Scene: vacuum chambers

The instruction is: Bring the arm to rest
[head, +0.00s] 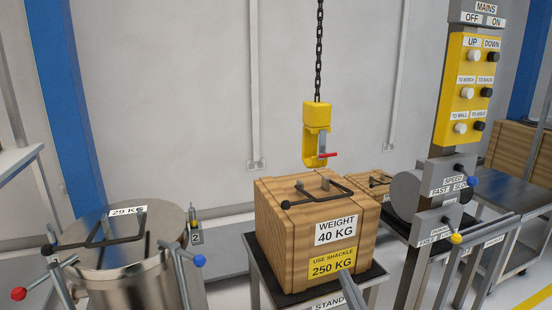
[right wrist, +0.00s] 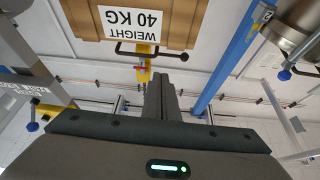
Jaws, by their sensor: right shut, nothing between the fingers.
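My right gripper (head: 352,292) shows at the bottom of the head view as a narrow grey pair of fingers, in front of the wooden crate's lower right side. In the right wrist view the fingers of my right gripper (right wrist: 160,82) are together, with nothing between them. The wooden crate (head: 287,235), labelled WEIGHT 40 KG, sits on a stand. The crate also shows upside down in the right wrist view (right wrist: 95,28). I cannot tell the exact gap between fingertips and crate. My left gripper is not in the head view.
A yellow hook (head: 316,135) with a red latch hangs on a chain above the crate, apart from its black handle. A steel chamber (head: 125,285) with a lid marked 29 KG stands left. A yellow button panel (head: 470,85) and levers on a post stand right.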

